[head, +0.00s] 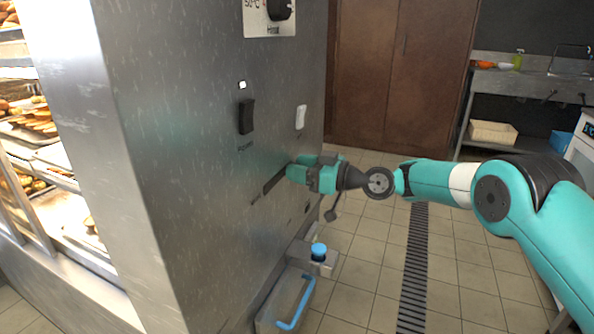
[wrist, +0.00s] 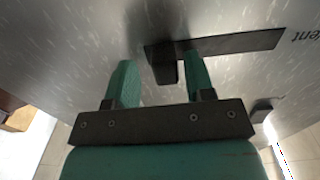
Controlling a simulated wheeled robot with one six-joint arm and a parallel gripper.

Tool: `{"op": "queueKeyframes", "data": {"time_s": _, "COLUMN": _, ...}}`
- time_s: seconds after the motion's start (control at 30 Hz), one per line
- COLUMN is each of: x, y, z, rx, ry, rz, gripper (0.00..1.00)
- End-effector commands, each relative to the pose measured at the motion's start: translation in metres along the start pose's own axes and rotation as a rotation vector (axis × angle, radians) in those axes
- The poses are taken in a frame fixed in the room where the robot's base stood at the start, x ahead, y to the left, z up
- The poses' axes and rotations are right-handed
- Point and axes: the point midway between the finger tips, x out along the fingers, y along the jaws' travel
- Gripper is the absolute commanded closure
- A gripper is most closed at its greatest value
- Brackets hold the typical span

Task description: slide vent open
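The vent slider is a dark straight track (wrist: 235,44) on the steel panel, with a small dark knob (wrist: 166,72) near its left end in the wrist view. Part of the track (head: 274,184) shows in the head view, left of my gripper (head: 298,170), which hides the knob there. In the wrist view my gripper (wrist: 161,60) is open, with its two green fingers on either side of the knob. A gap shows between the left finger and the knob; the right finger is nearer to it. Whether either finger touches it is unclear.
The steel panel (head: 215,210) carries a black switch (head: 246,117), a white switch (head: 300,117) and a dial (head: 279,9) above. Below are a blue-capped part (head: 318,252) and a blue handle (head: 297,304). Tiled floor (head: 370,265) lies open to the right.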

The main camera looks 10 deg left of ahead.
Motion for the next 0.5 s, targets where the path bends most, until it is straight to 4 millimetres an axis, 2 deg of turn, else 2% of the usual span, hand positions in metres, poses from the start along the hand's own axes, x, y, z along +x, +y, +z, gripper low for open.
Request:
{"op": "queueKeyframes", "data": {"time_s": 0.27, "x": -0.002, "y": -0.001, "z": 0.001, "rx": 0.002, "ry": -0.001, "rz": -0.004, "gripper": 0.51}}
{"op": "queueKeyframes", "data": {"time_s": 0.37, "x": -0.012, "y": -0.001, "z": 0.002, "rx": 0.004, "ry": -0.003, "rz": -0.003, "gripper": 0.51}}
{"op": "queueKeyframes", "data": {"time_s": 0.5, "x": -0.040, "y": 0.000, "z": 0.002, "rx": 0.006, "ry": -0.003, "rz": -0.001, "gripper": 0.51}}
